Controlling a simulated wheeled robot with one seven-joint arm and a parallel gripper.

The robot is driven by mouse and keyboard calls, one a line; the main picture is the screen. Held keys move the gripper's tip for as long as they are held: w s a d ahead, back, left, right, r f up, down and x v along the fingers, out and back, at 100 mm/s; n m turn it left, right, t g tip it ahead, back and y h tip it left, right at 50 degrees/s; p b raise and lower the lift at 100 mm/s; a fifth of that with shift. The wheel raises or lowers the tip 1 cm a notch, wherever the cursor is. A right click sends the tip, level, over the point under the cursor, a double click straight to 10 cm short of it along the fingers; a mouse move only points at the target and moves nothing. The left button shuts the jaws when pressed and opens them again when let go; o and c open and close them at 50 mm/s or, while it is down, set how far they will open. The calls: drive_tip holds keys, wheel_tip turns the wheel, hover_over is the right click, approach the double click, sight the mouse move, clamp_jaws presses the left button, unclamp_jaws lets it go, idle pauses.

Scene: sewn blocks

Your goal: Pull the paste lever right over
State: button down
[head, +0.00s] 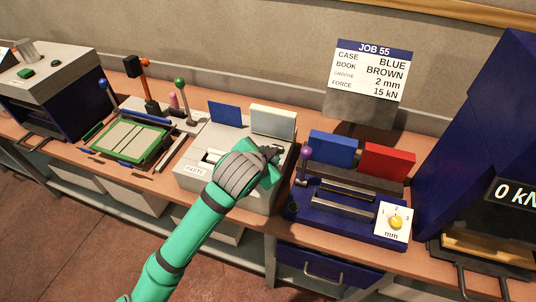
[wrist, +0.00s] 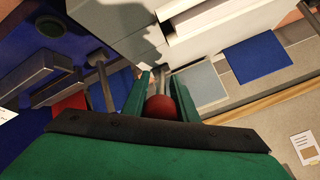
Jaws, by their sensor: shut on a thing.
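The paste machine (head: 240,190) is a pale grey box with a "PASTE" label (head: 195,171) on its front left. Its lever has a dark red ball knob (wrist: 160,107), seen in the wrist view between my green fingers. My gripper (head: 272,155) is shut on this knob at the right side of the machine. In the head view my gripper and arm hide the lever and part of the machine's top. The machine's pale body also shows in the wrist view (wrist: 125,18).
Close on the right stands a blue machine (head: 335,215) with an upright purple-knobbed lever (head: 305,153) and a yellow mm dial (head: 395,222). A blue panel (head: 225,114) and a white panel (head: 272,121) stand behind the paste machine. A job card (head: 371,75) is at the wall.

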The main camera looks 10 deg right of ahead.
drive_tip(key=shift+f, duration=0.15)
drive_tip(key=c, duration=1.4)
unclamp_jaws()
drive_tip(key=shift+c, duration=0.2)
drive_tip(key=v, duration=1.1)
drive_tip(key=shift+w, duration=0.15)
